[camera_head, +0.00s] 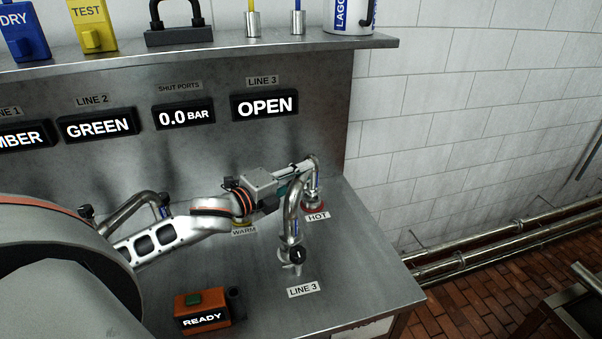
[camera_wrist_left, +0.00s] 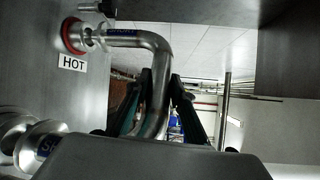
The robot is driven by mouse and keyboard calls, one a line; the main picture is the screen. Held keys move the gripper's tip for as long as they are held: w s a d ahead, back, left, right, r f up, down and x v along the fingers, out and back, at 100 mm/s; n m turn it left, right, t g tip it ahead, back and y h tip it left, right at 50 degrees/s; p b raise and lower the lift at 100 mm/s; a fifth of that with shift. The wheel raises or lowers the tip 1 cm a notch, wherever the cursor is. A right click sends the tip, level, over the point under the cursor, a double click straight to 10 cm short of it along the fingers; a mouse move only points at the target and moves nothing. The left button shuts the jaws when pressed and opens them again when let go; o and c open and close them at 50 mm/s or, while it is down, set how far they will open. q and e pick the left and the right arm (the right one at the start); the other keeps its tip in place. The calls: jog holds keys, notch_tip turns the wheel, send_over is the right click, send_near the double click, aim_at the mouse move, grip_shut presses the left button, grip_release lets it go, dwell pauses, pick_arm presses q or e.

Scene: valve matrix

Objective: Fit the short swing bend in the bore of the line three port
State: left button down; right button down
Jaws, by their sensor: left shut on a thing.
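The short swing bend (camera_head: 291,212) is a curved steel pipe with two downward legs and blue labels. It also shows in the left wrist view (camera_wrist_left: 150,42). One leg is at the red-ringed HOT port (camera_head: 314,206), also at upper left in the wrist view (camera_wrist_left: 70,36). The other leg comes down at the line three port (camera_head: 291,268), above its LINE 3 label. I cannot tell how deep either end sits. My left gripper (camera_head: 286,187) is shut on the bend's upper cross run; its dark fingers flank the pipe in the wrist view (camera_wrist_left: 158,95). My right gripper is not in view.
Another bend (camera_head: 135,213) stands left, partly behind my arm. An orange READY box (camera_head: 202,311) sits at the front of the steel deck (camera_head: 260,303). Wall pipes (camera_head: 500,240) run at the right.

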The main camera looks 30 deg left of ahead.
pick_arm(q)
jog(key=shift+r+p, duration=0.1)
jog(key=shift+p, duration=0.3)
dwell(0.5)
jog(key=shift+f+b, duration=0.8)
jog(key=shift+f, duration=0.85)
jog(key=c, duration=1.6)
grip_release()
jog(key=shift+c, duration=0.2)
jog(key=shift+f, duration=0.15)
jog(key=v, duration=1.2)
